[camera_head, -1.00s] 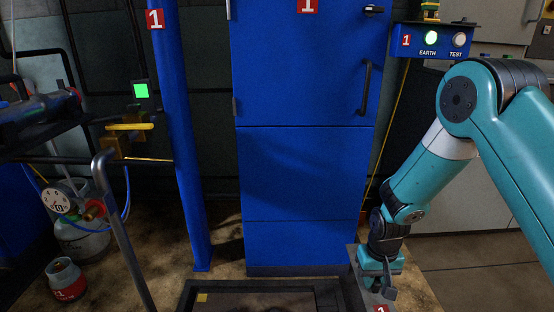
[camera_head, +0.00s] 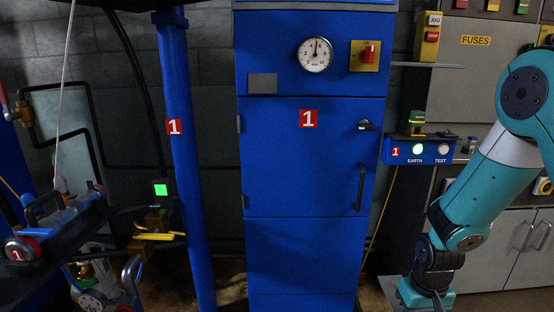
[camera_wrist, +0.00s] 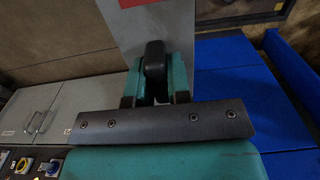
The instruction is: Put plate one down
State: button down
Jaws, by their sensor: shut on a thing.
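My gripper (camera_head: 425,290) is low at the right of the head view, in front of the wall to the right of the blue cabinet. In the wrist view, its teal fingers (camera_wrist: 155,92) are shut on the black handle (camera_wrist: 155,60) of a grey plate, plate one (camera_wrist: 180,28). Part of a red marking shows at the plate's upper edge there. In the head view only a grey sliver of the plate (camera_head: 392,292) shows beside the gripper; the bottom of the frame cuts off the rest. What lies under the plate is hidden.
A blue cabinet (camera_head: 275,170) marked 1 stands at the centre, with a dial (camera_head: 315,55). Left of it is a blue post (camera_head: 185,200). A blue box (camera_head: 400,150) with a lit EARTH lamp is above my gripper. A dark shelf with equipment (camera_head: 50,225) is at left.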

notch_tip(320, 180, up, 17)
jog(key=s+p, duration=0.1)
jog(key=p, duration=1.8)
jog(key=shift+s+f, duration=0.2)
